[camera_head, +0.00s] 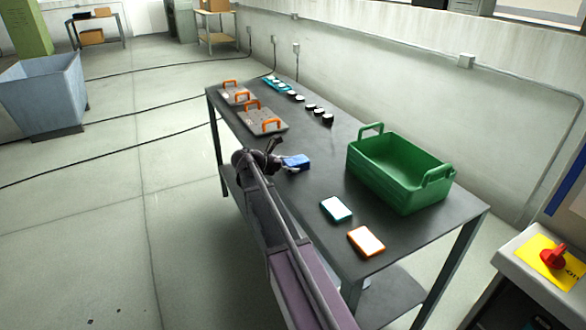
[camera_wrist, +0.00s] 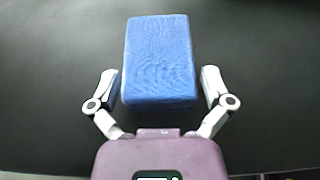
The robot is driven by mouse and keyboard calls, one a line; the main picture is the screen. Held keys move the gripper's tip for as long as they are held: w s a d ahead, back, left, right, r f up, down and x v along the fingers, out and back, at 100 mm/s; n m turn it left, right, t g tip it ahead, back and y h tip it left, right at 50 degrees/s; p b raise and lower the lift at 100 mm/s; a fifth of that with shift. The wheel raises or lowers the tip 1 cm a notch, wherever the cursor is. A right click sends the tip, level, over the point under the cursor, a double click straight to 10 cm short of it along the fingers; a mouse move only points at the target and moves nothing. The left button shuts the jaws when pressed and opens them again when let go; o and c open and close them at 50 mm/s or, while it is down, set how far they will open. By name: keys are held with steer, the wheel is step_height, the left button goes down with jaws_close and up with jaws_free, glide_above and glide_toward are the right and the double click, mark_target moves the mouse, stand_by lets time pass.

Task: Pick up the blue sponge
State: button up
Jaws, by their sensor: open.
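The blue sponge (camera_head: 296,161) lies on the dark table (camera_head: 310,185) near its front-left edge. In the wrist view the sponge (camera_wrist: 158,60) fills the upper middle, its near end just between my fingertips. My gripper (camera_wrist: 160,85) is open, with one finger on each side of the sponge. A gap shows on both sides near the fingertips, though it is narrow on the left. In the head view my gripper (camera_head: 282,163) is at the sponge's left end, partly hidden by my arm.
A green crate (camera_head: 399,188) stands to the right. A teal-edged block (camera_head: 336,209) and an orange-edged block (camera_head: 366,241) lie at the near end. Plates with orange handles (camera_head: 266,122) and several dark round pieces (camera_head: 311,107) lie at the far end.

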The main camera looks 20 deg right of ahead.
steer(key=shift+d+f, duration=0.1)
steer(key=shift+d, duration=0.15)
stand_by(0.3)
steer(key=c, duration=0.7)
